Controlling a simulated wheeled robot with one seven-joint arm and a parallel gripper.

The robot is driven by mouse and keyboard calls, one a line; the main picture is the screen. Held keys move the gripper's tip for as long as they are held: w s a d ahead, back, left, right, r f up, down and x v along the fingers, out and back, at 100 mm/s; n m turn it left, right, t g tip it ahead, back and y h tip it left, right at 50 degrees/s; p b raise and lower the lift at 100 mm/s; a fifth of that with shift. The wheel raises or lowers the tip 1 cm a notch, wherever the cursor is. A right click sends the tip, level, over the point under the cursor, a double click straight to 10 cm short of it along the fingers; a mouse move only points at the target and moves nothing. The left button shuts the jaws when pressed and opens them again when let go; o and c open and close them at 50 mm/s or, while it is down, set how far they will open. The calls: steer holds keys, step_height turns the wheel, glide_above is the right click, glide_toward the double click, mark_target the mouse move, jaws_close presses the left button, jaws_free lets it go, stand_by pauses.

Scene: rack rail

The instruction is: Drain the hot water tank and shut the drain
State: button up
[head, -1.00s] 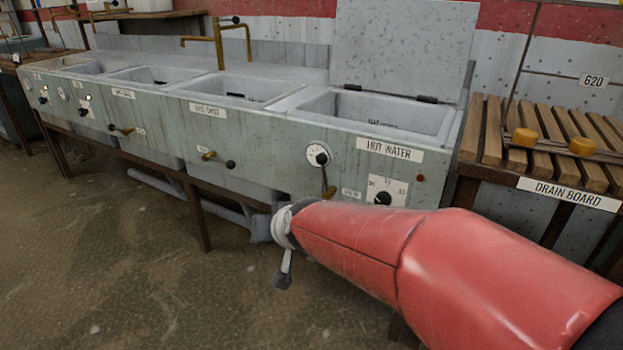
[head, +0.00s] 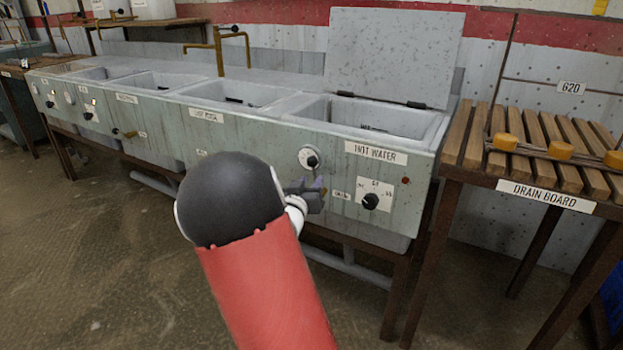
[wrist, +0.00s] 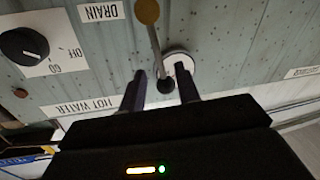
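The hot water tank (head: 408,178) is the rightmost basin, its hinged lid (head: 395,55) standing open. I cannot make out water inside. On its front, the drain lever stands roughly upright, its black ball end (head: 313,162) over a round white dial (head: 304,155). In the upside-down wrist view, the lever (wrist: 155,45) runs from a brass pivot (wrist: 147,12) near the DRAIN label (wrist: 103,12) to the black ball (wrist: 165,87). My gripper (wrist: 160,88) is open, a finger on each side of the ball. In the head view, my wrist partly hides my gripper (head: 318,186).
A black temperature knob (head: 370,201) sits right of the lever. A slatted drain board (head: 545,195) on legs stands to the right. More basins (head: 235,95) run left, with a brass tap (head: 218,50) behind. The floor (head: 110,270) in front is clear.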

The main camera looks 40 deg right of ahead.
mark_target(314, 176)
steer(key=shift+x, duration=1.6)
steer(key=shift+c, duration=0.4)
jaws_close()
